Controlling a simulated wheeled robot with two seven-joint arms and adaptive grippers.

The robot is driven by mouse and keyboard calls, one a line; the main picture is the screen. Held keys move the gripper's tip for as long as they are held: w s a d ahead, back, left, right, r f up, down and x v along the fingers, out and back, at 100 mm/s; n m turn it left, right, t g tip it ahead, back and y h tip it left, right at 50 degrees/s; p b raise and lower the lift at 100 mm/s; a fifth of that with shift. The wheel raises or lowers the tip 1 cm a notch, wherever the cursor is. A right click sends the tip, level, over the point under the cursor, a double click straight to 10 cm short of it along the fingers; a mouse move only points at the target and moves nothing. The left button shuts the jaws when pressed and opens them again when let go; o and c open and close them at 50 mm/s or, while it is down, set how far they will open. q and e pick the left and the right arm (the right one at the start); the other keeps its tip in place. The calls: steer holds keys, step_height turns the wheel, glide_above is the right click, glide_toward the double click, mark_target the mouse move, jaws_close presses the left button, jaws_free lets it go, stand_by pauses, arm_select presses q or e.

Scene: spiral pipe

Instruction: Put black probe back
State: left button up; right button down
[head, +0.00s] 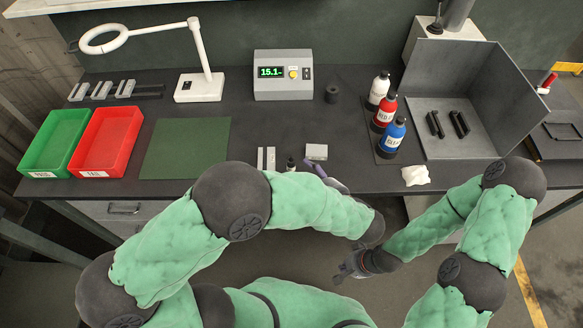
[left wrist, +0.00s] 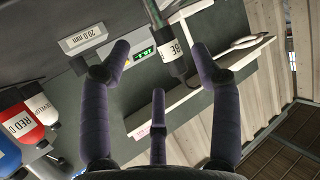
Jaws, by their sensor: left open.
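The black probe (left wrist: 165,45) shows in the left wrist view as a dark cylinder with a white label, reaching between the spread purple fingers of my left gripper (left wrist: 160,58). A small dark upright piece with a white label (head: 291,163) near the table's front edge in the head view looks like it. My left gripper (head: 318,170) is open beside it, partly hidden by my arm. My right gripper (head: 355,266) hangs low in front of the table, away from everything; its jaws are too small to read. A short black cylinder (head: 332,93) stands beside the grey display box (head: 283,76).
A grey block (head: 316,152) and a pale block (head: 266,158) lie near the left gripper. White, red and blue bottles (head: 391,137) stand to the right. A lamp (head: 199,88), red tray (head: 106,145) and green tray (head: 58,142) are left. The green mat (head: 186,147) is bare.

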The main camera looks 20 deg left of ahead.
mark_target(293, 168)
arm_select(q)
steer(key=shift+x, duration=0.8)
steer(key=b+x, duration=0.1)
steer(key=x, duration=0.1)
steer(key=b+x, duration=0.1)
steer(key=x, duration=0.1)
steer(key=shift+a+f+b, duration=0.2)
steer(key=shift+f+b, duration=0.2)
steer(key=shift+w+a, duration=0.2)
jaws_close()
